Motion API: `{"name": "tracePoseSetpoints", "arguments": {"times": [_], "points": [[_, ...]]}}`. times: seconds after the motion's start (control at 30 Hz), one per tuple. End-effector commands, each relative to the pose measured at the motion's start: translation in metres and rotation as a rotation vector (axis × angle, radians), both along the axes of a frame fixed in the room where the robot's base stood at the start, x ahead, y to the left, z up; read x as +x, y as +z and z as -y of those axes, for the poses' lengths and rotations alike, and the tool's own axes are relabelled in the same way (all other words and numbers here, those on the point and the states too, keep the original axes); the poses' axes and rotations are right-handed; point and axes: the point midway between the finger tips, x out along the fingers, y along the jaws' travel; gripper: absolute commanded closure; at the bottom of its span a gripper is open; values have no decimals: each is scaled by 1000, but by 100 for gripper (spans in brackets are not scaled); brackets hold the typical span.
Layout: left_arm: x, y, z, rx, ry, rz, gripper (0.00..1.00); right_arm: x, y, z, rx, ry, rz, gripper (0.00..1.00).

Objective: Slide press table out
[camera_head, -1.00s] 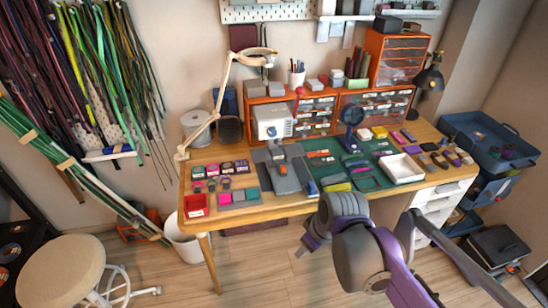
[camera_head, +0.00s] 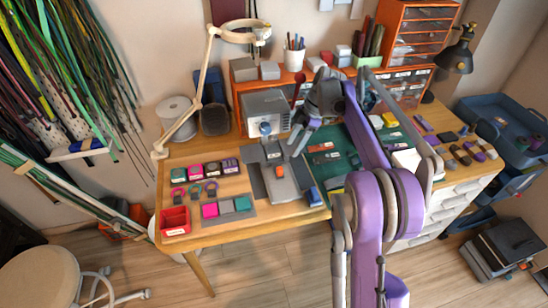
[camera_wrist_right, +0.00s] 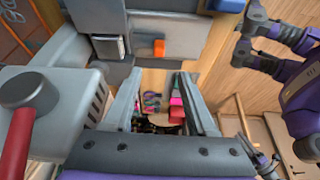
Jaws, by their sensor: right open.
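The press has a light grey housing (camera_head: 266,108) on the desk's left half. Its darker grey table or base (camera_head: 284,188), with a small orange part (camera_head: 280,171) on it, extends toward the desk's front edge. In the right wrist view the grey press part (camera_wrist_right: 185,30) and orange part (camera_wrist_right: 159,48) lie just beyond the fingers. My right gripper (camera_head: 300,140) is beside the press on its right; in its wrist view the fingers (camera_wrist_right: 160,88) are apart with nothing clearly held. A purple and grey arm end, apparently my left gripper (camera_wrist_right: 245,40), shows at the right; its jaw state is unclear.
A red tray (camera_head: 174,222), coloured blocks and a grey mat lie left of the press. A green mat (camera_head: 330,160) with small items lies right. The lamp (camera_head: 205,90) and drawer units (camera_head: 415,40) stand behind. The desk front edge is close to the press base.

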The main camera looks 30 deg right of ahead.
Motion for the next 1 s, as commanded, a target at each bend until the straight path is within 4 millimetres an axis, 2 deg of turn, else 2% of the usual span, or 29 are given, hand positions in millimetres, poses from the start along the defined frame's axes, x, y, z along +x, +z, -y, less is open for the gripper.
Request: {"name": "tracePoseSetpoints", "arguments": {"times": [0.23, 0.5, 0.7, 1.0], "points": [[-1, -3, 0, 0, 0, -1, 50, 3, -17, -2, 7, 23, 6, 43], [-1, -8, 0, 0, 0, -3, 50, 8, -65, -21, 6, 23, 7, 43], [-2, -10, 0, 0, 0, -3, 50, 10, -91, -32, 6, 22, 6, 43], [-2, -10, 0, 0, 0, -3, 50, 11, -102, -37, 5, 20, 6, 43]]}}
